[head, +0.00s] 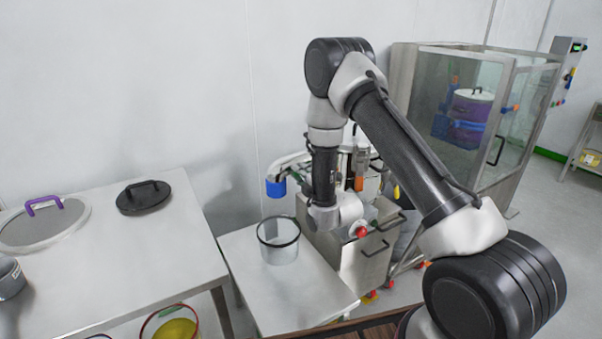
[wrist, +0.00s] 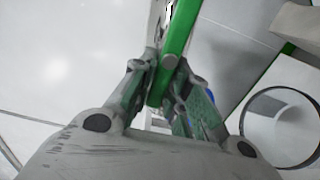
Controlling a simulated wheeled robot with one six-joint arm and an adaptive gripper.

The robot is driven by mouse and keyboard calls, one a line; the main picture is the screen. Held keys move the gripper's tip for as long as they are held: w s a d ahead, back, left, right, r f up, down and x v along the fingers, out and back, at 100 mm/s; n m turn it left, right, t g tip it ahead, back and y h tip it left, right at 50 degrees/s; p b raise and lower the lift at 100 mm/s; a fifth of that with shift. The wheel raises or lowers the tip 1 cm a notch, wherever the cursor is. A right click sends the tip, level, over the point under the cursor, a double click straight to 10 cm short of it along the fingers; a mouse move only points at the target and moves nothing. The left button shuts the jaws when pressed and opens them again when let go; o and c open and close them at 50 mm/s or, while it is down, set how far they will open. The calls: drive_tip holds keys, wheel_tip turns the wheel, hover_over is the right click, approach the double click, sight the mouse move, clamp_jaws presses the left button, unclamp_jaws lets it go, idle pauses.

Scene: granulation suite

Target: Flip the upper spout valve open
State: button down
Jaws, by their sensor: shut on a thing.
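In the wrist view a green lever (wrist: 181,28) runs up from between my fingers; it looks like the handle of the upper spout valve. My gripper (wrist: 166,80) is shut on it near the lever's lower end, beside a round grey pivot or bolt head. The valve body is mostly hidden behind my fingers. In the head view my arm covers the middle of the machine (head: 367,252), and I cannot make out the gripper tips or the green lever there.
A clear round vessel with a dark rim (head: 279,243) stands on the white table (head: 240,262) left of my wrist; its rim also shows in the wrist view (wrist: 243,128). A blue-ended spout (head: 276,188) hangs above it. A glass-walled cabinet (head: 400,75) stands behind right.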

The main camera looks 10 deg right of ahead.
drive_tip(key=shift+f, duration=0.1)
drive_tip(key=c, duration=1.4)
unclamp_jaws()
drive_tip(key=v, duration=1.2)
